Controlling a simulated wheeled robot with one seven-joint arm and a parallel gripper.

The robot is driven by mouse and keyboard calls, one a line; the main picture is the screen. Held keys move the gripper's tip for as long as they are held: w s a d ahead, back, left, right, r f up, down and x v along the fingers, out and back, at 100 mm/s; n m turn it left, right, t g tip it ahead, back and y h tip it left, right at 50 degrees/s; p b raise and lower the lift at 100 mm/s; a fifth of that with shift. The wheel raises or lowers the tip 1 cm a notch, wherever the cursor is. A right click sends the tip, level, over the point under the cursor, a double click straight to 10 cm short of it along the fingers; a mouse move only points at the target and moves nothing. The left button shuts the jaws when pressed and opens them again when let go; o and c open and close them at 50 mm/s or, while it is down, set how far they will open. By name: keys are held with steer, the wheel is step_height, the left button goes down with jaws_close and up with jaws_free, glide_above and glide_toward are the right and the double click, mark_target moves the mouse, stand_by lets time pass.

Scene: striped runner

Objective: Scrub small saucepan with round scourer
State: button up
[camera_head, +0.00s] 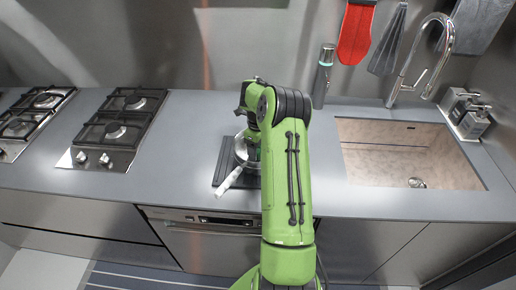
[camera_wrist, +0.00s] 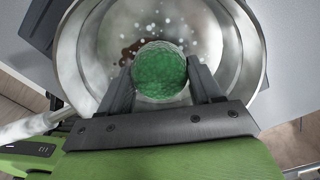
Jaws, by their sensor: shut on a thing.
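The small saucepan (camera_wrist: 240,50) is a shiny metal pan that fills much of the wrist view. Its inside shows pale bubble-like spots and a dark brown stain beside the scourer. In the head view the saucepan's pale handle (camera_head: 229,181) points down and left, and my arm hides most of the pan. The round green scourer (camera_wrist: 160,70) is between the two fingers of my gripper (camera_wrist: 160,78), inside the pan's rim. My gripper is shut on it. I cannot tell whether the scourer touches the pan's bottom.
The pan stands on a dark ribbed mat (camera_head: 221,163) on the grey counter (camera_head: 190,130). A gas hob (camera_head: 115,130) is to the left. A sink (camera_head: 400,160) with a tall tap (camera_head: 445,45) is to the right. A bottle (camera_head: 323,75) stands behind my arm.

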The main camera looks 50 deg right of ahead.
steer(key=shift+f, duration=0.3)
steer(key=shift+s, duration=0.1)
steer(key=shift+s+d+b, duration=0.35)
steer(key=shift+s+d, duration=0.1)
steer(key=shift+s, duration=0.05)
steer(key=shift+w, duration=0.1)
steer(key=shift+w+d+f, duration=0.1)
steer(key=shift+w+d, duration=0.1)
steer(key=shift+w, duration=0.3)
steer(key=shift+p, duration=0.3)
steer(key=shift+w+a, duration=0.25)
steer(key=shift+w, duration=0.35)
